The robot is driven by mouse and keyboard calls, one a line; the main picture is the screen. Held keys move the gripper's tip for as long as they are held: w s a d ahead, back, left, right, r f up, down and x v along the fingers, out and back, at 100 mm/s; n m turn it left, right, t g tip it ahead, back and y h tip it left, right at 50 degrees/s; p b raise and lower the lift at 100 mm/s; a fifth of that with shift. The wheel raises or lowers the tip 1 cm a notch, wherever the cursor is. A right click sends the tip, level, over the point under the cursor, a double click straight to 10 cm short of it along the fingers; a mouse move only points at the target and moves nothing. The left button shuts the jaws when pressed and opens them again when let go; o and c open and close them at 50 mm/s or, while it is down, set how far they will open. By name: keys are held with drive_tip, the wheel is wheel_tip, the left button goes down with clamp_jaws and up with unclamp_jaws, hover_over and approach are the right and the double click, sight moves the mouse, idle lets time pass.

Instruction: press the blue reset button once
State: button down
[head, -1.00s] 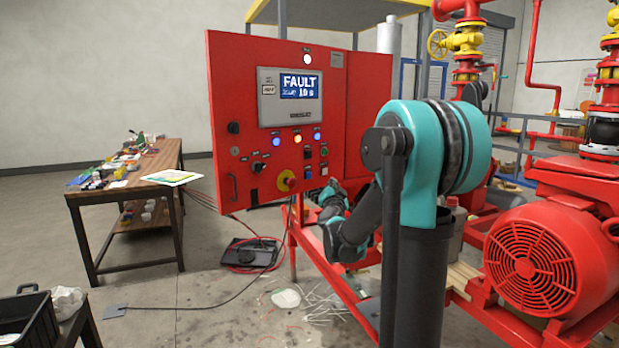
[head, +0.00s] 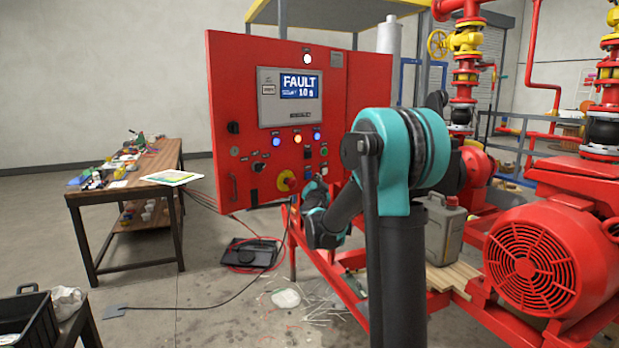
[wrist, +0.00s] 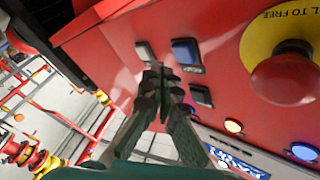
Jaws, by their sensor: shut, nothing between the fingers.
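The blue reset button (wrist: 185,51) is a square push button on the red panel in the wrist view, with a small label beside it. My gripper (wrist: 163,72) is shut and empty, its fingertips close to the panel, just left of and below the blue button in that view. I cannot tell whether the tips touch the panel; they appear off the button's face.
A pale button (wrist: 145,51) and a black switch (wrist: 201,95) flank the fingertips. A red mushroom button (wrist: 285,80) on a yellow disc is to the right. The display (head: 300,86) reads FAULT. A red motor (head: 530,260) stands right.

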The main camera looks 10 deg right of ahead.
drive_tip(key=shift+w+a, duration=0.35)
drive_tip(key=shift+w, duration=0.15)
idle(1.2)
drive_tip(key=shift+w+a, duration=0.25)
drive_tip(key=shift+w, duration=0.05)
drive_tip(key=shift+w+a, duration=0.25)
drive_tip(key=shift+w, duration=0.15)
idle(0.7)
drive_tip(key=shift+s+d, duration=0.1)
drive_tip(key=shift+s, duration=0.05)
drive_tip(key=shift+s+d, duration=0.4)
drive_tip(key=shift+s, duration=0.2)
idle(0.3)
drive_tip(key=s+d, duration=0.1)
drive_tip(key=s, duration=0.1)
drive_tip(key=s+d, duration=0.1)
drive_tip(key=s, duration=0.1)
drive_tip(key=shift+d, duration=0.4)
